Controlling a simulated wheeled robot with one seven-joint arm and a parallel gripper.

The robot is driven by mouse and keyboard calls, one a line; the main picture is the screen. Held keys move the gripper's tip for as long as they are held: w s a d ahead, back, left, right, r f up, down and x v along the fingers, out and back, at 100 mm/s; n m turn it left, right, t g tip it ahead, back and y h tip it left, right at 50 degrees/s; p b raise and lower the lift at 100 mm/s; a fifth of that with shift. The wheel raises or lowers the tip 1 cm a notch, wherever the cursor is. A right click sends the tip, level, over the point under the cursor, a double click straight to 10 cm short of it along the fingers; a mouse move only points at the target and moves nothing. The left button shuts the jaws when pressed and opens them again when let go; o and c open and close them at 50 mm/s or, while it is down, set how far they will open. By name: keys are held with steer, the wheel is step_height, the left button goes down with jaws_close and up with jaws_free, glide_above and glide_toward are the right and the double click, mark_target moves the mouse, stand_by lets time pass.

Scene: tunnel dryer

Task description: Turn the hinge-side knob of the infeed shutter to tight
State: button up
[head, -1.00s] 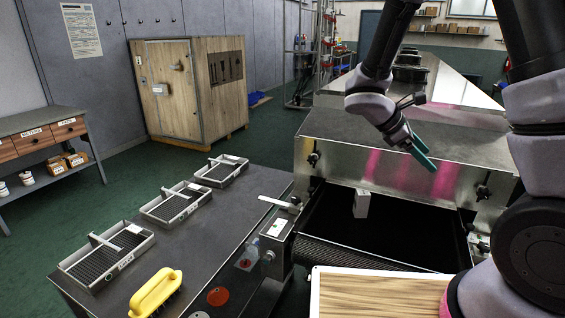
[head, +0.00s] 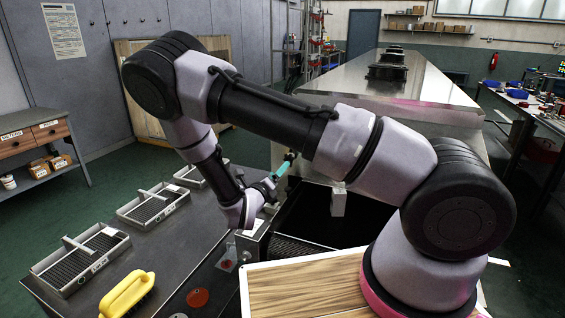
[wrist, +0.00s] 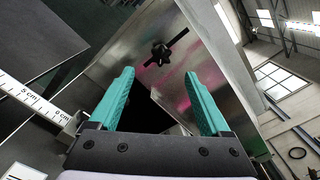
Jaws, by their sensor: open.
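The infeed shutter is the shiny metal panel at the tunnel's near end; in the wrist view this panel (wrist: 130,62) is tilted and catches pink reflections. A black lobed knob (wrist: 161,54) sits on it, crossed by a dark slanted bar or slot. In the head view the knob (head: 290,156) is a small dark shape beside my fingertips. I cannot tell from its looks whether it is tight. My gripper (wrist: 160,75) is open and empty, its teal fingers pointing toward the knob, which shows beyond and between the tips, apparently apart.
A dark bench (head: 165,255) at left holds several wire-mesh trays and a yellow-handled brush (head: 127,294). A white scale (wrist: 35,98) lies left of my gripper. A pale block (head: 338,201) stands in the dark infeed opening. A wood-grain board (head: 300,288) is in front.

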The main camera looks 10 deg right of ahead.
steer(key=x, duration=0.9)
jaws_close()
